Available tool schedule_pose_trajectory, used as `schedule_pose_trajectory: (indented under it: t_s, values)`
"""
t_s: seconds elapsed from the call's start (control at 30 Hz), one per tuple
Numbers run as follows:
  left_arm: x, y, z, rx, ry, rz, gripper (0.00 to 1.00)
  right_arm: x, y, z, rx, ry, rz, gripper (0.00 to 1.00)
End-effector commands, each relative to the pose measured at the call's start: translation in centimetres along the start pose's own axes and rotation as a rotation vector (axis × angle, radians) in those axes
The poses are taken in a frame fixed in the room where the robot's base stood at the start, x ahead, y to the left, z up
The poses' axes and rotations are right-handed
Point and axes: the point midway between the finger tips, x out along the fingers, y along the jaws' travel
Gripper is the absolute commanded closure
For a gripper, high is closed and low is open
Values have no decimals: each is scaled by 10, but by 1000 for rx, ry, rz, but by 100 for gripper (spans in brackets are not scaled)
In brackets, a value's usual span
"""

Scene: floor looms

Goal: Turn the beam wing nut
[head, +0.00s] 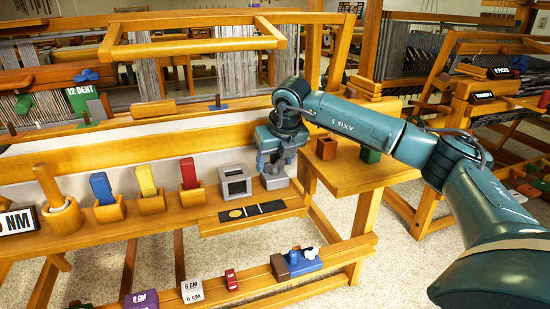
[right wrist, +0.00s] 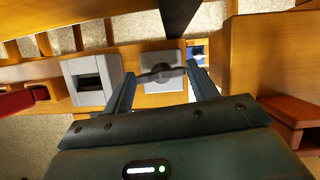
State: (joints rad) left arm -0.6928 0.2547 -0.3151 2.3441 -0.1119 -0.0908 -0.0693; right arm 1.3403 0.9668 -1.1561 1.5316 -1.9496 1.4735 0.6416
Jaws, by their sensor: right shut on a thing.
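The beam wing nut (right wrist: 160,73) shows in the right wrist view as a dark, wide-winged piece on a grey block (right wrist: 163,52) set on the wooden beam. My right gripper (right wrist: 158,76) is shut on the wing nut, with one finger at each end of its wings. In the head view my right gripper (head: 273,160) points down over the grey block (head: 274,182) at the right end of the shelf, and hides the wing nut there. My left gripper is not in view.
A grey box with a square opening (head: 235,182) stands just left of the gripper. Red (head: 188,172), yellow (head: 146,181) and blue (head: 101,187) upright pieces in wooden holders stand farther left. A lower rail (head: 262,285) carries labelled blocks. A wooden side table (head: 345,178) is at right.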

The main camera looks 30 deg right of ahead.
Motion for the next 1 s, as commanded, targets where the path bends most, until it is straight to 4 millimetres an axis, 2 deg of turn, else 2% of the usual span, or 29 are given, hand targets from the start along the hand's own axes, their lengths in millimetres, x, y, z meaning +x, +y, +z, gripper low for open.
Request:
schedule_pose_trajectory:
  t_s: [0.67, 1.0]
  values:
    - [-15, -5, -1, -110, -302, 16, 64, -3, -4, 3, -553, -1, 233, 65]
    - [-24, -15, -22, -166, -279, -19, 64, -2, -5, 5, -850, -3, 357, 65]
